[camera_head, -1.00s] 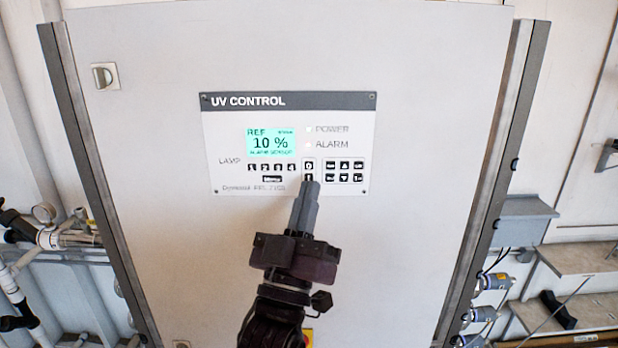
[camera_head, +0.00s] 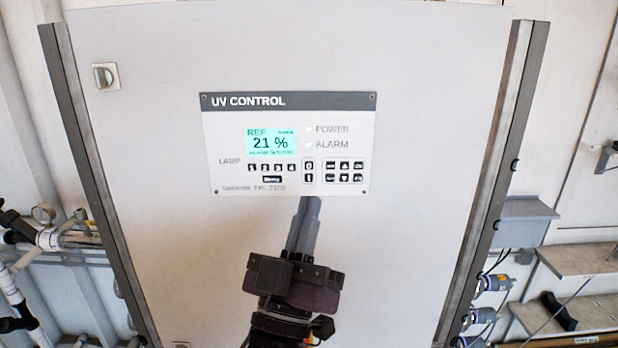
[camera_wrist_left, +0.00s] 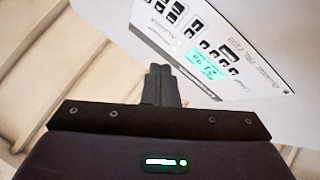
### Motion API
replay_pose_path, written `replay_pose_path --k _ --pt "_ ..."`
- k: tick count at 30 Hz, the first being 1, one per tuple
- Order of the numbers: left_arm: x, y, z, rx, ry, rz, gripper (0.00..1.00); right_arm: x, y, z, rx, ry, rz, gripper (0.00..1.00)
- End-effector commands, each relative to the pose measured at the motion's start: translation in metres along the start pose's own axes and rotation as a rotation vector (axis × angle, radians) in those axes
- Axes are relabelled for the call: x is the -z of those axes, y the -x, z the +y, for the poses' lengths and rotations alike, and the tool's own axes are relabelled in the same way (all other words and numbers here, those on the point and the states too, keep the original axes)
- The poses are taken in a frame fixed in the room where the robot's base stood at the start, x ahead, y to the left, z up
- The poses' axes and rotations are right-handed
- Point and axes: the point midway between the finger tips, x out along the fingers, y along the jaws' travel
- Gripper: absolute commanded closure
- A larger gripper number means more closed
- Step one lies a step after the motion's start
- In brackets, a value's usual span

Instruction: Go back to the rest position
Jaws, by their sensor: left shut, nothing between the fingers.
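My left gripper (camera_head: 309,202) points up at the UV control panel (camera_head: 340,107) in the head view. Its fingers are shut with nothing between them. The fingertips show just below the panel's lower edge, under the 0/1 buttons (camera_head: 309,170). In the left wrist view the shut fingers (camera_wrist_left: 160,72) stand in front of the panel (camera_wrist_left: 285,45), which appears upside down and tilted. The teal display (camera_head: 271,142) reads REF 21 %. I cannot tell the exact gap between fingertips and cabinet. My right gripper is not in view.
The grey cabinet door (camera_head: 430,130) fills the middle, with a small latch (camera_head: 106,76) at upper left. Pipes and a gauge (camera_head: 43,213) are at the left. A grey box (camera_head: 524,222) and steps (camera_head: 590,260) are at the right.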

Motion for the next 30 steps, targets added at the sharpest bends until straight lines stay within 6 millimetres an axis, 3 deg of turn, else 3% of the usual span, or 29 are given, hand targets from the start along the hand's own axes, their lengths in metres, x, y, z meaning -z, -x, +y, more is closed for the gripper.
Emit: replay_pose_path --k 5,8,11,15,19,24,30 --pt "-0.005 0.002 -0.004 0.01 -0.005 -0.026 1.0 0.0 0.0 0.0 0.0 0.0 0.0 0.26" --pt "-0.025 0.011 -0.022 0.048 -0.024 -0.142 1.0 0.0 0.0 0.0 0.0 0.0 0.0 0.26" --pt "-0.061 0.037 -0.053 0.116 -0.059 -0.359 1.0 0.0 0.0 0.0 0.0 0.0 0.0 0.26" --pt "-0.111 0.108 -0.104 0.227 -0.117 -0.755 1.0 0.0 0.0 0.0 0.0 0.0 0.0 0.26" --pt "-0.136 0.192 -0.141 0.321 -0.158 -1.12 1.0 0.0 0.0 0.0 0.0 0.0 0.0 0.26" --pt "-0.136 0.281 -0.165 0.403 -0.188 -1.465 1.0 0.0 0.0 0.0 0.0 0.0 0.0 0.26" --pt "-0.117 0.356 -0.177 0.472 -0.204 -1.757 1.0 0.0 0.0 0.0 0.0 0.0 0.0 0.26"
